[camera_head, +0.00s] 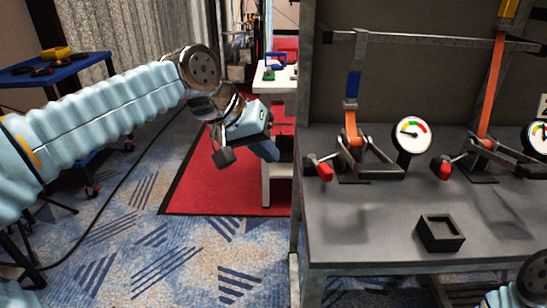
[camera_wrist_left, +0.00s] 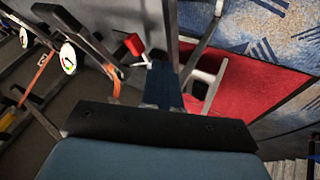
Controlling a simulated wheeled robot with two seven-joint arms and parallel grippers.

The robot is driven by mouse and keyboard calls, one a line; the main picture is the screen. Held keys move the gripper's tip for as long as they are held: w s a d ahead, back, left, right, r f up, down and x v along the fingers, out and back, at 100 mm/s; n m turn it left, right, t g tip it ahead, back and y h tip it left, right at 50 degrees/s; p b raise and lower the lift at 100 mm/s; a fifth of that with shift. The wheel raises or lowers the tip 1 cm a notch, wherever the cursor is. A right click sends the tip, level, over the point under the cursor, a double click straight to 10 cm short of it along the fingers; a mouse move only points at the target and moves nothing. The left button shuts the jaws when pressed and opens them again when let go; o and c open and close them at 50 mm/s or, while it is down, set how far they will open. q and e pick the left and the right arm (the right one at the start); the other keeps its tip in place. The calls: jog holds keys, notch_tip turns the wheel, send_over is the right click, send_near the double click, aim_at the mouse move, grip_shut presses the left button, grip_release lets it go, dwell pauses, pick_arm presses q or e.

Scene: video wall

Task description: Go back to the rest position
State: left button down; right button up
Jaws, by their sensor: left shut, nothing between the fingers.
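My left arm reaches in from the left in the head view, in a light blue ribbed sleeve. My left gripper (camera_head: 270,150) is at its end, left of the grey workbench (camera_head: 370,225) and over the red mat, apart from the bench. It is shut and empty. In the left wrist view the closed blue fingers of the left gripper (camera_wrist_left: 163,85) point up the picture, with the bench at left and the red mat at right. Part of my right arm shows at the bottom right corner of the head view; its gripper is outside the picture.
On the bench stand two lever clamps with red-tipped handles (camera_head: 325,170) (camera_head: 445,169), dial gauges (camera_head: 411,135) and a black open box (camera_head: 440,233). A white table (camera_head: 280,85) stands behind my gripper. A blue-topped cart (camera_head: 55,68) is at left. Patterned carpet lies clear in front.

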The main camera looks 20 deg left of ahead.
pick_arm(q)
jog(key=shift+s+r, duration=0.2)
dwell(0.4)
jog(key=w+d+f+g, duration=0.1)
jog(key=w+f, duration=0.2)
jog(key=f, duration=0.5)
jog(key=w+f+g, duration=0.1)
jog(key=w+f, duration=0.2)
jog(key=f, duration=0.6)
notch_tip(320, 180, down, 22)
jog(key=s+d+r+n+g, duration=0.1)
jog(key=s, duration=0.1)
jog(key=s+d+f+n+g, duration=0.1)
jog(key=s+d+f+g, duration=0.25)
jog(key=s+f, duration=1.7)
jog(key=shift+m+t, duration=0.65)
jog(key=shift+m, duration=0.15)
jog(key=w+d+r, duration=0.3)
jog(key=shift+d, duration=0.25)
